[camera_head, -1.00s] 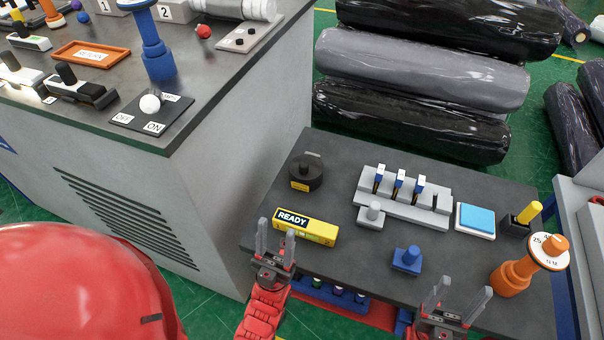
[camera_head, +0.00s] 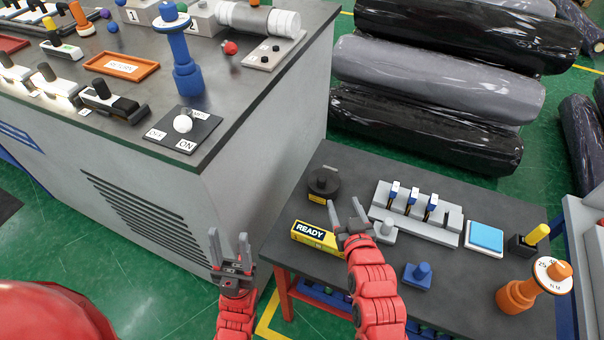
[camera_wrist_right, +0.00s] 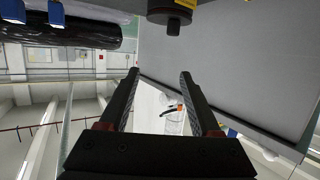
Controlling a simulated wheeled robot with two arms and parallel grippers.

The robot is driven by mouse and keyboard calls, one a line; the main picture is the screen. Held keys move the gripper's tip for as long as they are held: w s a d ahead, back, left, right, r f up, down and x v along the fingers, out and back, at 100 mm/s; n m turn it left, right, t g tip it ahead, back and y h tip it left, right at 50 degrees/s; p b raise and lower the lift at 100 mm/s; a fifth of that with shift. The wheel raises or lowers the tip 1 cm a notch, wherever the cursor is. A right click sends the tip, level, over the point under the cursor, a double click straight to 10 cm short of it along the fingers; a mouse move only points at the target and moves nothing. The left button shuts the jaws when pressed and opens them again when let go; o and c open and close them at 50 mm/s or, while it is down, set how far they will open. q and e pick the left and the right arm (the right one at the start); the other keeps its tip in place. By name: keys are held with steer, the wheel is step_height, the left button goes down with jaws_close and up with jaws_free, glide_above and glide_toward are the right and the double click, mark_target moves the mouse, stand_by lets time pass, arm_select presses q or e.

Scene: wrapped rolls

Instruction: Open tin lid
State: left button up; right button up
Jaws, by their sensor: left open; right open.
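A round black tin (camera_head: 323,185) with a knobbed lid stands upright on the dark side table, and its lid is on. A yellow label shows low on its side. The right wrist view shows the tin (camera_wrist_right: 171,18) upside down at the top edge, beyond my fingers. My right gripper (camera_head: 345,207) is open and empty over the table, in front of the tin and a little to its right, apart from it. My left gripper (camera_head: 228,238) is open and empty, left of the table's edge.
A yellow READY box (camera_head: 318,238) lies between the tin and the table's front edge. A grey rack (camera_head: 415,212) with blue-topped pieces and a grey knobbed block (camera_head: 383,231) stand right of my right gripper. The tall grey cabinet (camera_head: 260,150) rises to the left.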

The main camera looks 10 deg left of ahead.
steer(key=s+a+f+g, duration=0.1)
steer(key=b, duration=0.8)
glide_toward(323, 180)
steer(key=p+x, duration=0.3)
steer(key=x, duration=0.6)
steer(key=shift+x, duration=0.9)
steer(key=shift+a+f, duration=0.1)
jaws_close()
